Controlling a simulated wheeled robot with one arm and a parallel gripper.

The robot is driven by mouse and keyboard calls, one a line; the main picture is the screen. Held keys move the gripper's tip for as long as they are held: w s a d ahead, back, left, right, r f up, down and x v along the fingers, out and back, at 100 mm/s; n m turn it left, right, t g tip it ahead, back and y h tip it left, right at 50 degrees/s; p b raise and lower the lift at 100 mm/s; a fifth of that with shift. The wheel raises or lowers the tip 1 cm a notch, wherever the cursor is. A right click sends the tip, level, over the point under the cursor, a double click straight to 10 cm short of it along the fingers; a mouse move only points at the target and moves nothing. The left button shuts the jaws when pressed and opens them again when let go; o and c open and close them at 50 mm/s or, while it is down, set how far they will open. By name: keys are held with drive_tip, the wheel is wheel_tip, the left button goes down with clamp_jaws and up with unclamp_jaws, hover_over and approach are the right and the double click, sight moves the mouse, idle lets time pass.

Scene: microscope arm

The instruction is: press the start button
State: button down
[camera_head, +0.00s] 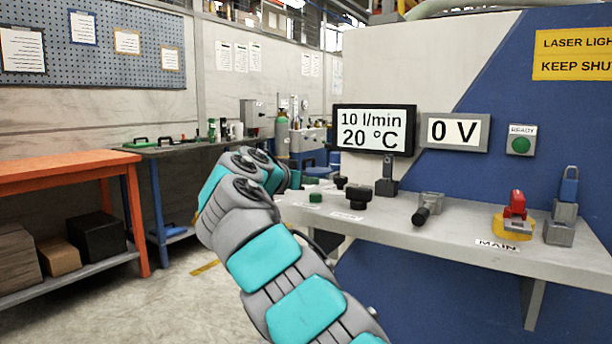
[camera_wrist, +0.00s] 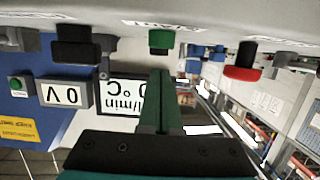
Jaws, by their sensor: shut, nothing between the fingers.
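A green button (camera_head: 315,197) sits on the grey console shelf, left of a black knob. In the wrist view, which is upside down, the green button (camera_wrist: 161,40) is at the top centre, with a white label beside it too skewed to read surely. My gripper (camera_wrist: 160,75) is shut and empty, its fingertips lined up with the button in the picture; contact cannot be told. In the head view my wrist hides most of the gripper.
The shelf (camera_head: 450,238) also bears a black knob (camera_head: 357,197), a dark-handled valve (camera_head: 424,213) and a red MAIN switch (camera_head: 515,208). A red mushroom button (camera_wrist: 243,62) shows in the wrist view. Displays read 10 l/min, 20 °C and 0 V; the READY lamp (camera_head: 520,145) is green.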

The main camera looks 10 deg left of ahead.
drive_tip(key=shift+f, duration=0.95)
drive_tip(key=shift+f, duration=0.1)
